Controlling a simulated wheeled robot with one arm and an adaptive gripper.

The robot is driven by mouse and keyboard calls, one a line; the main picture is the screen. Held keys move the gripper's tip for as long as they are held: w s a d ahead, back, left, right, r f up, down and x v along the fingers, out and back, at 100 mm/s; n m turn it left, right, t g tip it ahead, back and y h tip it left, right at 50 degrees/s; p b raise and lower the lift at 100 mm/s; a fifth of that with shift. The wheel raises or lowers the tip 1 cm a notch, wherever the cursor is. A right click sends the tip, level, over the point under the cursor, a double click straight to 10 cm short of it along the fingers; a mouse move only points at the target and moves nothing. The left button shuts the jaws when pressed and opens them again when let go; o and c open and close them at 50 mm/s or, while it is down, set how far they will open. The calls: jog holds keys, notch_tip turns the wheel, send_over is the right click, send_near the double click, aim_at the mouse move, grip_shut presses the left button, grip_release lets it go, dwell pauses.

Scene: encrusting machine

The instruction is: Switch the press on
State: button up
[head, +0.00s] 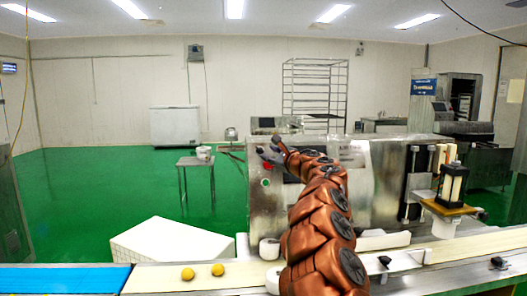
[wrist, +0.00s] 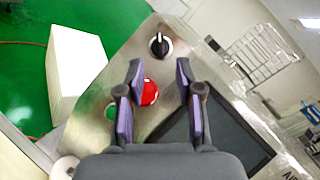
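The press (head: 262,205) is a steel machine behind the conveyor, with its control panel facing me. In the wrist view its panel (wrist: 98,75) carries a black rotary knob (wrist: 159,45) with a white mark, a red button (wrist: 149,92), a green button (wrist: 111,112) and a dark screen (wrist: 205,125). My gripper (wrist: 158,72) is open and empty, its two fingers apart. The knob shows just beyond the fingertips, and the red button shows between the fingers; I cannot tell the distance to the panel. In the head view my gripper (head: 268,152) is at the panel's upper left, where it hides the knob.
A conveyor (head: 140,280) with two yellow balls (head: 188,273) runs along the front. A white block (head: 170,242) lies left of the press. A small table (head: 196,162) stands behind on the green floor, which is mostly clear at left.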

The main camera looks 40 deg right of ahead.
aim_at(262, 151)
jog(key=shift+w+d, duration=0.2)
jog(key=shift+w, duration=0.2)
jog(key=shift+p+x, duration=1.25)
jog(key=shift+x, duration=0.5)
jog(key=shift+w+d+p, duration=0.1)
jog(key=shift+w+p, duration=0.2)
jog(key=shift+w, duration=0.25)
jog(key=shift+c, duration=0.4)
grip_shut()
